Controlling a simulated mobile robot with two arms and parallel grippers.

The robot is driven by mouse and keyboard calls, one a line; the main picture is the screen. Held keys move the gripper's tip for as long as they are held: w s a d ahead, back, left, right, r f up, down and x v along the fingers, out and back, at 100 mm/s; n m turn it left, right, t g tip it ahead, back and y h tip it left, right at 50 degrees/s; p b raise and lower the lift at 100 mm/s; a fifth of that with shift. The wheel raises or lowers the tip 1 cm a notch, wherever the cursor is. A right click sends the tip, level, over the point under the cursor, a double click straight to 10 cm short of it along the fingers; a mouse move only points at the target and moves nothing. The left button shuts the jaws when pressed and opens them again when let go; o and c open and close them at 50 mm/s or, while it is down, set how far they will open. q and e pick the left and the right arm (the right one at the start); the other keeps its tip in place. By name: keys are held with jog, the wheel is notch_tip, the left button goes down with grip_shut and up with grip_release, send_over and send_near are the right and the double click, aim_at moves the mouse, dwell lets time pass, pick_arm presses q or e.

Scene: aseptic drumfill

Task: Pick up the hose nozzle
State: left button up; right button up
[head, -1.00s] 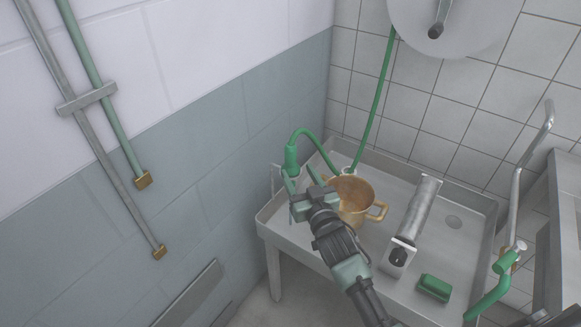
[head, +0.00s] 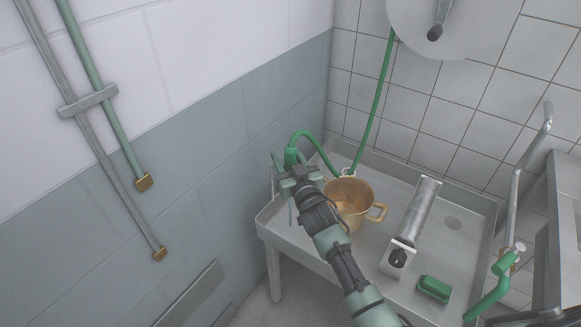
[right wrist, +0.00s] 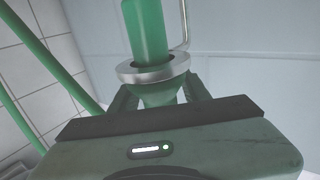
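In the right wrist view the nozzle (right wrist: 147,35) stands in a metal ring holder (right wrist: 153,67). My right gripper (head: 289,161) is at the nozzle. In the right wrist view its fingers (right wrist: 158,95) stand open on either side of the nozzle's tapered lower part, just below the ring. Small gaps seem to show between fingers and nozzle. The fingertips are partly hidden behind the ring. My left gripper is not in view.
A brass-coloured pot (head: 352,203) stands in the metal sink (head: 452,192), close to my right arm. A long metal box-like piece (head: 415,222) and a green block (head: 434,288) lie further right. The wall (head: 235,135) is close on the left.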

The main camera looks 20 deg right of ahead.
grip_shut()
jog(key=shift+r, duration=0.1)
notch_tip(320, 180, up, 20)
jog(key=p, duration=0.1)
jog(key=shift+p, duration=0.4)
